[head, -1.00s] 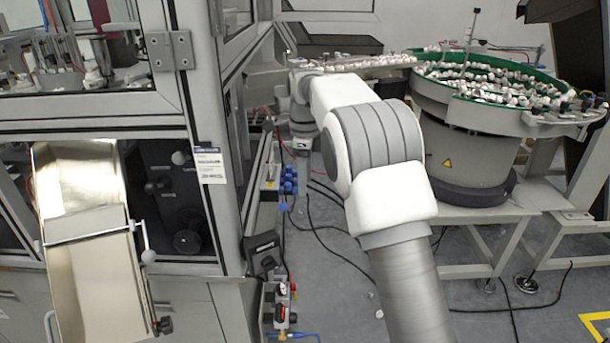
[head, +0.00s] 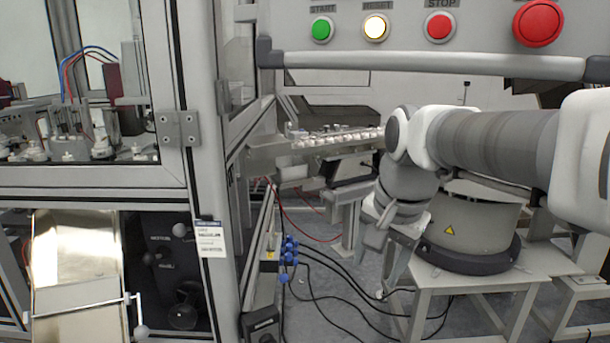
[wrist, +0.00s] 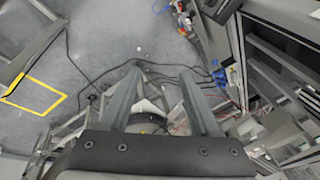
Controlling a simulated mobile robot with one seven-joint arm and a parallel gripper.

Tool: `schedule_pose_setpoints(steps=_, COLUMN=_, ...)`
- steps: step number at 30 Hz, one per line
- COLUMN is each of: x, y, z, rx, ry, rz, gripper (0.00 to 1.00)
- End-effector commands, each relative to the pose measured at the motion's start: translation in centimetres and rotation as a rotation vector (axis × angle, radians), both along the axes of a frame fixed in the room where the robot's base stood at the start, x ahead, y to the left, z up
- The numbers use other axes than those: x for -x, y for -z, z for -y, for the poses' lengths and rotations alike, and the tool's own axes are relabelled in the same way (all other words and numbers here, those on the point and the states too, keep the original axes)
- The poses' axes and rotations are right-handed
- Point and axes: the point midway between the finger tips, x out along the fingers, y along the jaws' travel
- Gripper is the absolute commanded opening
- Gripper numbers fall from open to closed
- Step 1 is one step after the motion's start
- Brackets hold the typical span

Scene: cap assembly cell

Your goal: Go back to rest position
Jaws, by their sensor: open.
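My gripper (head: 387,238) hangs at the end of my arm, right of centre in the head view, in front of the grey feeder drum. Its fingers point downward. In the wrist view my gripper (wrist: 157,82) shows two grey fingers spread apart with nothing between them. Below them lie the grey floor and dark cables.
A control panel (head: 480,52) with green, white and red buttons spans the top right. A machine cabinet (head: 90,180) with a metal chute (head: 75,265) stands at left. A rail of white caps (head: 340,137) runs behind my arm. The feeder drum (head: 455,232) stands on a white table (head: 480,280).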

Motion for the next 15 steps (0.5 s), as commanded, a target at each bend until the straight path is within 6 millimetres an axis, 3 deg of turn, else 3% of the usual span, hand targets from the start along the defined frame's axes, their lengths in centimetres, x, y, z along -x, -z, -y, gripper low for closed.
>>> schedule_pose_setpoints(steps=1, x=1.8, y=0.0, z=0.4, rx=0.021, ry=-0.057, rz=0.027, gripper=0.63)
schedule_pose_setpoints(steps=6, x=6.9, y=1.1, z=1.5, rx=0.112, ry=-0.261, rz=0.098, gripper=0.63)
schedule_pose_setpoints(steps=15, x=13.6, y=4.7, z=2.7, rx=0.281, ry=-0.553, rz=0.187, gripper=0.63)
